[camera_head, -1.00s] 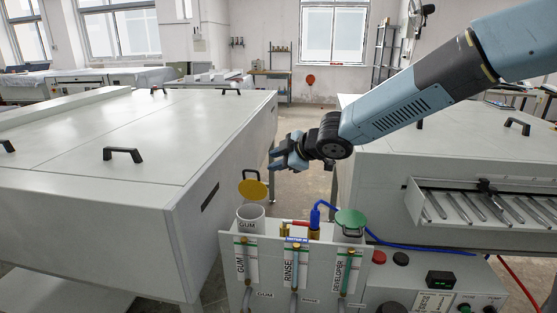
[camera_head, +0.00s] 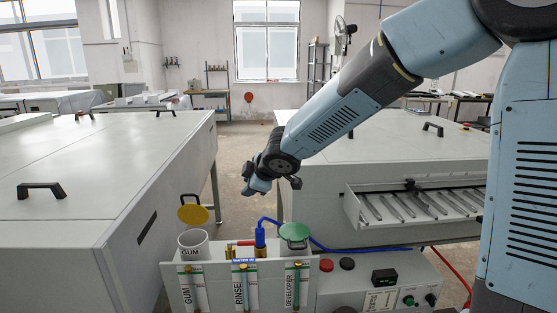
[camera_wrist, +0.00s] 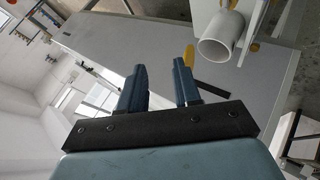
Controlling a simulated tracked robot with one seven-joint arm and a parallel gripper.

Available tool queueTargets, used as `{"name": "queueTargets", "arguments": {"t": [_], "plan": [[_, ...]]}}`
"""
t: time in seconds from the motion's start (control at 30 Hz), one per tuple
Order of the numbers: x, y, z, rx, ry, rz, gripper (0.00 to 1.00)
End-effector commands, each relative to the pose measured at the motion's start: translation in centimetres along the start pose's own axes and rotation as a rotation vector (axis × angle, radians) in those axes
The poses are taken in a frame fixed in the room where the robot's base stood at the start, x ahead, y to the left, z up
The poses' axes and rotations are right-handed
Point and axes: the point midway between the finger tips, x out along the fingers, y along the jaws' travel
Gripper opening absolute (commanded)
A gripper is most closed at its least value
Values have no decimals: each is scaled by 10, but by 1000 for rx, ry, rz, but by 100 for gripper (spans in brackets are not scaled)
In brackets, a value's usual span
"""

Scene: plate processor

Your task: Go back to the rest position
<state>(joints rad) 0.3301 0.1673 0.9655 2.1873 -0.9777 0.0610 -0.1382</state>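My gripper (camera_head: 256,188) hangs in the air above and behind the panel with the GUM, RINSE and DEVELOPER tubes, in the gap between the two big machines. In the wrist view my gripper (camera_wrist: 160,80) has its two blue fingers apart, with nothing between them. The arm reaches down to it from the upper right of the head view. The white GUM container (camera_head: 194,245) stands open, with its yellow lid (camera_head: 194,212) raised behind it. The green lid (camera_head: 295,231) sits over the DEVELOPER place.
A grey machine with black handles (camera_head: 40,190) fills the left. Another machine with a slotted tray (camera_head: 420,205) stands on the right. A blue hose (camera_head: 330,248) runs behind the panel (camera_head: 225,270). Open floor (camera_head: 240,165) lies between the machines.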

Motion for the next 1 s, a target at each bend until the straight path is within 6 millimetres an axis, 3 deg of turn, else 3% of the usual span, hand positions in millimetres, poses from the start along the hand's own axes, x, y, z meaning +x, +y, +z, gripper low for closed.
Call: {"name": "queueTargets", "arguments": {"t": [0.27, 0.5, 0.77, 1.0], "plan": [[-65, 11, 78, 209, -301, 109, 33], [-141, 8, 131, 445, -489, 210, 33], [-228, -18, 171, 747, -608, 296, 33], [-298, -60, 193, 1054, -631, 328, 33]]}}
